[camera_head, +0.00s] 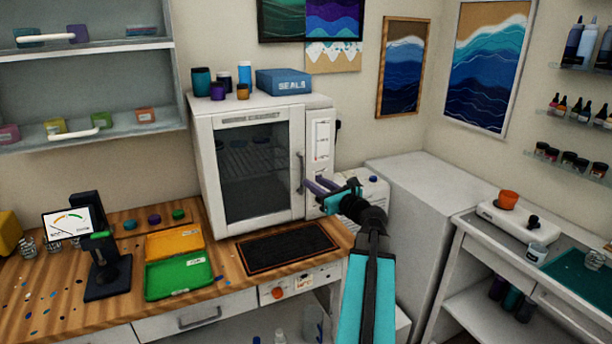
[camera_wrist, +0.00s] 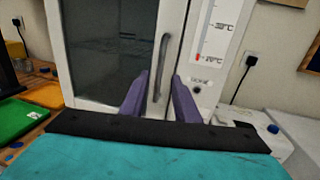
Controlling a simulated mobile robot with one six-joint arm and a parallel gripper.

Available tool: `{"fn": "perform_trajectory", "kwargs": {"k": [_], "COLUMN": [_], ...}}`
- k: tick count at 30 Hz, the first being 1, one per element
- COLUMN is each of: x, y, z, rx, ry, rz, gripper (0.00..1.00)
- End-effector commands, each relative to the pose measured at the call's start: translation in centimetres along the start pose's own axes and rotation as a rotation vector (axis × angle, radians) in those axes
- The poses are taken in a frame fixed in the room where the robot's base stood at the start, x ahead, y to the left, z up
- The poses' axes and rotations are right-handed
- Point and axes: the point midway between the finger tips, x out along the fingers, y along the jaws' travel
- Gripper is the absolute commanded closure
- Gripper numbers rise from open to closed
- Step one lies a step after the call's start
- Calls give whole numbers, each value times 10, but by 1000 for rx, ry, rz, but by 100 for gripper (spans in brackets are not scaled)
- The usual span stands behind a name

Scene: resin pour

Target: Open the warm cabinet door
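The warm cabinet (camera_head: 315,133) is a white box with a dark glass door (camera_head: 252,165), standing on the wooden counter. The door looks shut. Its upright handle (camera_head: 300,172) is on the door's right side, and the handle (camera_wrist: 161,68) also shows in the wrist view. My gripper (camera_head: 318,187) is in front of the cabinet's right side, close to the handle. In the wrist view its two purple fingers (camera_wrist: 158,95) are apart, with the lower end of the handle appearing between them. I cannot tell whether either finger touches the handle.
A black mat (camera_head: 286,246) lies before the cabinet. Green (camera_head: 178,275) and orange (camera_head: 174,242) trays lie left of it. Cups and a blue SEALS box (camera_head: 284,82) stand on the cabinet. A white block-like unit (camera_head: 408,195) stands to the right.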

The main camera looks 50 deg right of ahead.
Motion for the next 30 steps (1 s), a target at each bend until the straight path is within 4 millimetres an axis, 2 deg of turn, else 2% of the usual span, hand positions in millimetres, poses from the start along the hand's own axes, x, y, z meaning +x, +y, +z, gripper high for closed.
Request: {"fn": "perform_trajectory", "kwargs": {"k": [1,9,15,28,30], "x": [9,41,55,59,59], "y": [-1,-1,-1,-1,-1], "z": [1,1,1,0,0], "rx": [1,-1,0,-1,-1], "ry": [1,1,0,0,0], "rz": [2,0,0,-2,-2], "gripper": [71,71,71,71,83]}}
